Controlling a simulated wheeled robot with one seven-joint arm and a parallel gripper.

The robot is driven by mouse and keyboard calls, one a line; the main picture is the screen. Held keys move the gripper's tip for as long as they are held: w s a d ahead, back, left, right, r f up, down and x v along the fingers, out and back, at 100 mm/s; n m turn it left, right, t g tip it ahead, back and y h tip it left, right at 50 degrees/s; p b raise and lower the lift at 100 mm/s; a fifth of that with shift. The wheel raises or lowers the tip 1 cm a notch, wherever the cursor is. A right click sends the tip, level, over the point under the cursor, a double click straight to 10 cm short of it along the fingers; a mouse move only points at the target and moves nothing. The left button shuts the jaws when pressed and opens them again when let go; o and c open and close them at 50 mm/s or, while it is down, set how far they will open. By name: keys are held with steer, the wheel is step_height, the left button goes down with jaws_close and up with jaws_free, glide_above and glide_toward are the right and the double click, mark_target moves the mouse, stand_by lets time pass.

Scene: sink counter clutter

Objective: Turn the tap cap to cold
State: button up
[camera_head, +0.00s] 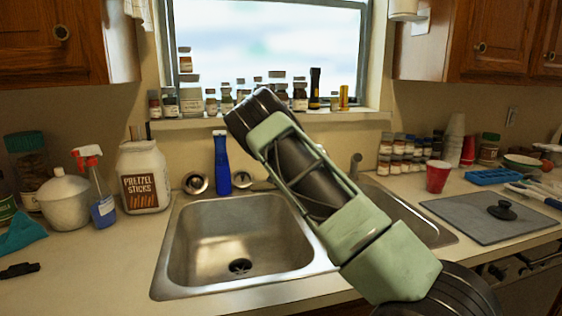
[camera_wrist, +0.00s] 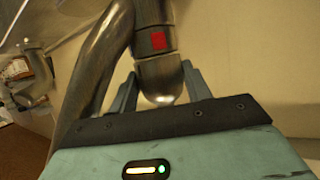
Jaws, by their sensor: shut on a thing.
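In the wrist view, the metal tap cap (camera_wrist: 160,80) is a rounded, dull silver end. A red square mark (camera_wrist: 158,40) is on the metal body beside it. My gripper (camera_wrist: 161,84) has one finger on each side of the cap and is shut on it. The curved metal spout (camera_wrist: 97,70) runs along the left of the cap. In the head view, my arm crosses in front of the sink and hides my gripper and most of the tap. No blue mark shows in the wrist view.
The double sink (camera_head: 180,240) lies below my arm. A blue bottle (camera_head: 222,165) stands behind the left basin. Several jars line the window sill (camera_head: 350,115). A red cup (camera_head: 437,177) and a grey board (camera_head: 465,222) are on the right counter. A pretzel jar (camera_head: 144,165) stands left.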

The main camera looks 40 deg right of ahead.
steer(key=shift+s+d+f, duration=0.15)
steer(key=shift+s+f, duration=0.05)
steer(key=shift+s, duration=0.05)
steer(key=o, duration=0.7)
steer(key=b+v, duration=0.1)
steer(key=v, duration=1.6)
steer(key=shift+a+r+b, duration=0.25)
steer(key=shift+r+b, duration=0.1)
steer(key=shift+b, duration=0.05)
steer(key=shift+w, duration=0.1)
